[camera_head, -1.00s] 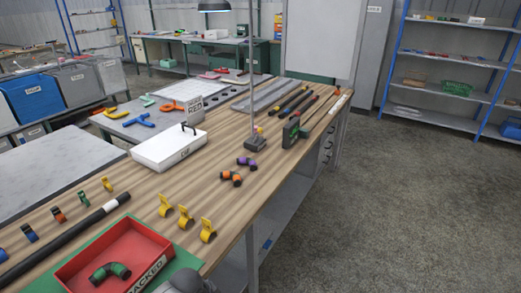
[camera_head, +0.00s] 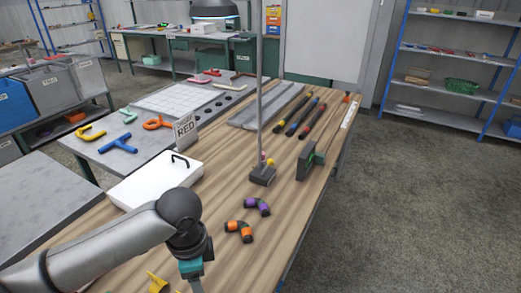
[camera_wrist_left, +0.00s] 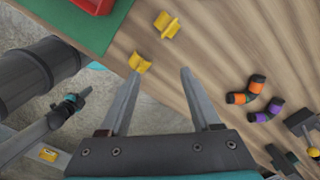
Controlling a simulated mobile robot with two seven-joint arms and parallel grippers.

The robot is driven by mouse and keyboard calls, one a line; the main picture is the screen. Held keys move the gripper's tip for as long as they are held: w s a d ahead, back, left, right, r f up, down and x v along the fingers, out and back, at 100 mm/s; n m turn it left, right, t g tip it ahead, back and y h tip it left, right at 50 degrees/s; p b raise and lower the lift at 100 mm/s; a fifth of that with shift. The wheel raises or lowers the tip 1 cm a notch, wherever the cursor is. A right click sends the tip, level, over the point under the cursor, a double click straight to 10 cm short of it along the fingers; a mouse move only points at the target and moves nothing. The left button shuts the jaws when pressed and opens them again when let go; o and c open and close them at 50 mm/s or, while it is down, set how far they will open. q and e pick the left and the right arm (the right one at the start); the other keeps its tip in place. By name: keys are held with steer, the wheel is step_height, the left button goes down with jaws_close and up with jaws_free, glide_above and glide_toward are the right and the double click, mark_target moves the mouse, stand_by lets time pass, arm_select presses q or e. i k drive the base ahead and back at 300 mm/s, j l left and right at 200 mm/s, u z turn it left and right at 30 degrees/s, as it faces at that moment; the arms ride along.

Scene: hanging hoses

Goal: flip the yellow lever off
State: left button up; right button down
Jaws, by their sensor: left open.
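A small yellow part (camera_head: 270,161) with a red bit beside it shows low on the pole stand (camera_head: 262,175) on the bench. It is too small to tell whether it is the yellow lever or how it is set. My left arm reaches in from the left over the bench's near part. Its fingertips are below the head view's edge. In the left wrist view my left gripper (camera_wrist_left: 160,76) is open and empty. Its fingers point toward a yellow clip (camera_wrist_left: 140,62), with another yellow clip (camera_wrist_left: 168,25) beyond; I cannot tell whether either is touched.
An orange-black elbow (camera_head: 239,231) and a purple-black elbow (camera_head: 257,206) lie in front of the pole stand. A green-faced dark block (camera_head: 311,160) stands right of it. A white lidded box (camera_head: 157,179) is left. Bare wood lies between.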

mark_target(270, 162)
steer(key=i+l, duration=0.25)
steer(key=i, duration=0.25)
steer(key=i+l+z, duration=0.1)
steer(key=i+l, duration=0.15)
steer(key=i, duration=0.2)
